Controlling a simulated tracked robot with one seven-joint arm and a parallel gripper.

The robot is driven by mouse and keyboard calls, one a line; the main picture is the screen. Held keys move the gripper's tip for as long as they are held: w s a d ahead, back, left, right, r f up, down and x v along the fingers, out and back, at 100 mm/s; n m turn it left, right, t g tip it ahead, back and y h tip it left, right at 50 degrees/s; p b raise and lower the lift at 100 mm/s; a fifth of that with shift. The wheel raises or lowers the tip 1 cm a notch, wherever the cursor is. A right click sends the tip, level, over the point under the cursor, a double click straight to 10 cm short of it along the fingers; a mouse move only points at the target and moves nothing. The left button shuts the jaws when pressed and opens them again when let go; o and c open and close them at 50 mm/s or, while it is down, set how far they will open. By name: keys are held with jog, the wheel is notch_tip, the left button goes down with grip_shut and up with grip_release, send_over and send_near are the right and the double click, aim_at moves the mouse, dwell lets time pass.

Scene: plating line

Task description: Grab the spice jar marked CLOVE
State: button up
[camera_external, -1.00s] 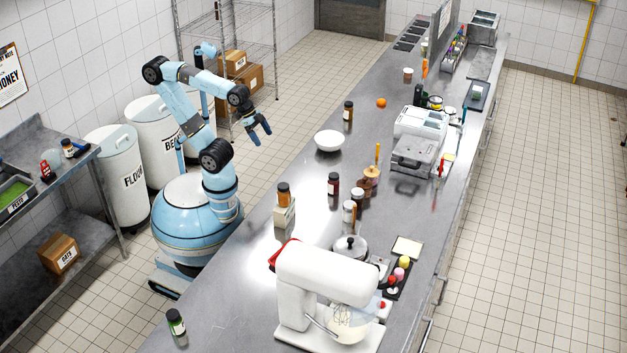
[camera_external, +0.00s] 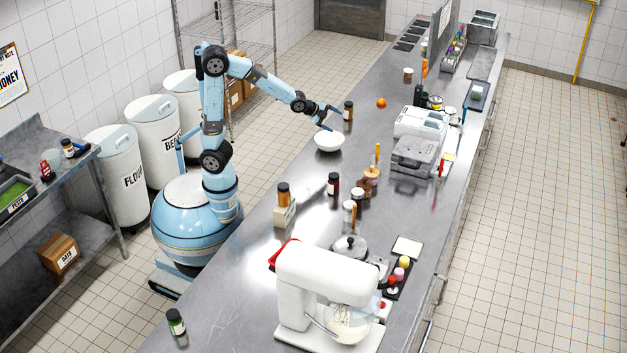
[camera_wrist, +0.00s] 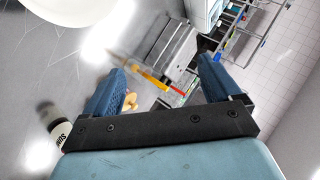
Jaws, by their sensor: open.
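My gripper (camera_external: 335,118) is open and hangs over the counter, just above and behind the white bowl. In the external view it is close to the left side of a dark-capped brown jar (camera_external: 348,110); touching or apart cannot be told. The open fingers (camera_wrist: 160,64) show no jar between them in the wrist view. A jar (camera_wrist: 58,130) at the left of that view has a partly visible label starting "SUM". Other jars are a dark red one (camera_external: 333,184), one on a small box (camera_external: 283,194) and a green one (camera_external: 176,322). No label reading CLOVE is legible.
The white bowl (camera_external: 329,141) stands below my gripper. A grey-white machine (camera_external: 418,140) and a honey-coloured pot (camera_external: 371,175) stand to the right. A white mixer (camera_external: 325,285) fills the near counter.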

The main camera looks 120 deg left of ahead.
jog(key=a+f+m+y, duration=0.2)
jog(key=a+f+y, duration=0.1)
jog(key=a, duration=0.7)
jog(key=m+t+y, duration=0.3)
jog(key=m+y, duration=0.1)
jog(key=m, duration=1.4)
send_over(351, 111)
jog(key=s+d, duration=0.3)
jog(key=s, duration=0.3)
notch_tip(351, 111, down, 7)
jog(key=f, duration=0.7)
jog(key=shift+w+a+f, duration=0.2)
jog(key=shift+w+a, duration=0.1)
jog(key=shift+a, duration=0.1)
jog(key=shift+x, duration=3.35)
jog(key=c, duration=1.2)
jog(key=shift+c, duration=0.2)
